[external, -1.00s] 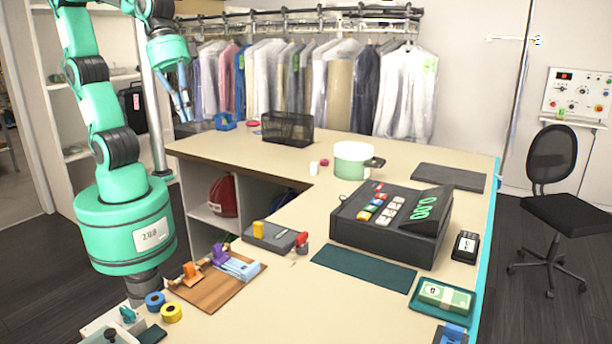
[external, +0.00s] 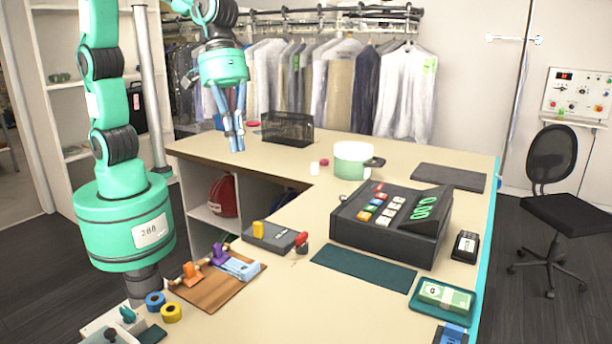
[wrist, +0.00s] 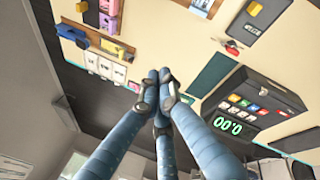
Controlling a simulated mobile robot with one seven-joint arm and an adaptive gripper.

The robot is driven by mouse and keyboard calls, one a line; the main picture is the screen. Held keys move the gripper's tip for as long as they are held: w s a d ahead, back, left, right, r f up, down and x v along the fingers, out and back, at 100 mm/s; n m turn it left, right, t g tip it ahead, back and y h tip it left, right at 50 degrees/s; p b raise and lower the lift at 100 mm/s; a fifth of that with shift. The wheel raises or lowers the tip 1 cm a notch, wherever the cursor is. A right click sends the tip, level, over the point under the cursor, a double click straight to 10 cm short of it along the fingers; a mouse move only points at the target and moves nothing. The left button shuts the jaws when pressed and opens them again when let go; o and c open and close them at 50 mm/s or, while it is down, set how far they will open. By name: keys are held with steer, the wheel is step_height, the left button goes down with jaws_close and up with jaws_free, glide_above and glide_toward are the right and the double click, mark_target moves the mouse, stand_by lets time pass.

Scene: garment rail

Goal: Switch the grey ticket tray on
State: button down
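The grey ticket tray appears to be the low grey box (external: 272,238) on the near-left part of the counter, with a yellow block on its left and a red knob at its right end. The wrist view shows a grey box (wrist: 268,14) at the top right, with a yellow block and a red knob by it. My gripper (external: 235,148) is over the back-left part of the counter, well behind and above the box. In the wrist view its blue fingers meet at the tips (wrist: 157,82), empty. It touches nothing that I can see.
A dark cash register (external: 390,225) and a green mat (external: 362,269) lie right of the box. A wooden board (external: 212,287) with clamps lies in front of it. A mesh basket (external: 288,129) stands at the back, right of my gripper. The counter between is mostly clear.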

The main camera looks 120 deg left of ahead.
steer(key=w+d+f+n, duration=0.1)
steer(key=w+f+n, duration=0.2)
steer(key=w+f, duration=0.4)
steer(key=w+d+f+n+g+h+p, duration=0.1)
steer(key=w+f+n, duration=0.3)
steer(key=w+f, duration=0.4)
steer(key=w+d+f+n+p, duration=0.1)
steer(key=w+d+f+n, duration=0.2)
steer(key=w+f, duration=0.4)
steer(key=shift+w+d+f+n+g, duration=0.3)
steer(key=shift+w+g, duration=0.1)
steer(key=shift+w, duration=0.25)
steer(key=shift+f, duration=0.1)
steer(key=x, duration=0.9)
steer(key=shift+d+f+b, duration=0.1)
steer(key=shift+f+b, duration=0.05)
steer(key=shift+b, duration=0.2)
steer(key=d, duration=0.1)
steer(key=w+d+f, duration=0.1)
steer(key=shift+w+d, duration=0.15)
steer(key=shift+d, duration=0.1)
steer(key=shift+w+d, duration=0.3)
steer(key=shift+d, duration=0.3)
